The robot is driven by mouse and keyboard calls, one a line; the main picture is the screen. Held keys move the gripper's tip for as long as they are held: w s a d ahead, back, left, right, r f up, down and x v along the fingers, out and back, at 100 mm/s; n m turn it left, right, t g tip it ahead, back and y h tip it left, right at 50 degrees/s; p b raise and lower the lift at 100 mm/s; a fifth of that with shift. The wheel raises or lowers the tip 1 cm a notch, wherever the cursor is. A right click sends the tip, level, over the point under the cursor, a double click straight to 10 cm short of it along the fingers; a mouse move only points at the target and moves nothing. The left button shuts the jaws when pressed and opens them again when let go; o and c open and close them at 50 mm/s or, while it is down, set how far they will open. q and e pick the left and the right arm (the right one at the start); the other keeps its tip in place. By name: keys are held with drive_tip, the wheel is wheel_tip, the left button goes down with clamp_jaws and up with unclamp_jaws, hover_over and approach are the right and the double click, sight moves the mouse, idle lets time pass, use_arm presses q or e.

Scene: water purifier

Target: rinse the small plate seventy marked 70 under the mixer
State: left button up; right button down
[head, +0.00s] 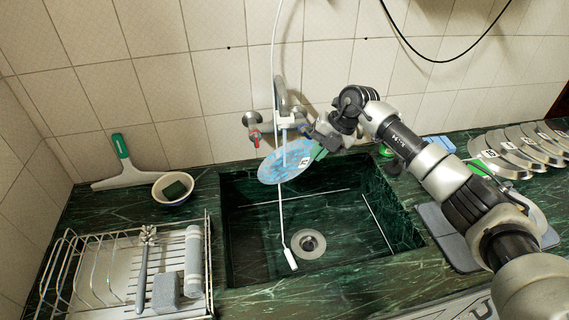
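A small round plate (283,163) with a pale blue, patchy surface and a small white label is held over the back of the sink, under the mixer (283,118). The marking on the label is too small to read surely. My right gripper (316,150) is at the plate's right edge and appears shut on it. The plate is tilted and clear of the basin floor. My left gripper is not in view.
The green marble sink (340,220) has a round drain (308,243). A wire dish rack (75,275) stands at left, with a bowl holding a dark green sponge (174,190) and a squeegee (124,165) behind. Several plates (505,150) stand at right, beyond my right arm.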

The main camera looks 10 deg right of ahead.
drive_tip(key=s+a+p, duration=0.1)
drive_tip(key=s+p, duration=0.5)
drive_tip(key=s, duration=0.5)
drive_tip(key=shift+s+a+p, duration=0.2)
drive_tip(key=shift+a+p, duration=0.1)
drive_tip(key=shift+a, duration=0.05)
idle(1.5)
drive_tip(key=shift+s+a+r+p, duration=0.15)
drive_tip(key=shift+s+r+p, duration=0.6)
drive_tip(key=shift+s+p, duration=0.25)
drive_tip(key=shift+s+a+r+p, duration=0.15)
drive_tip(key=shift+s+r+p, duration=0.6)
drive_tip(key=shift+s+p, duration=0.2)
drive_tip(key=shift+r, duration=0.15)
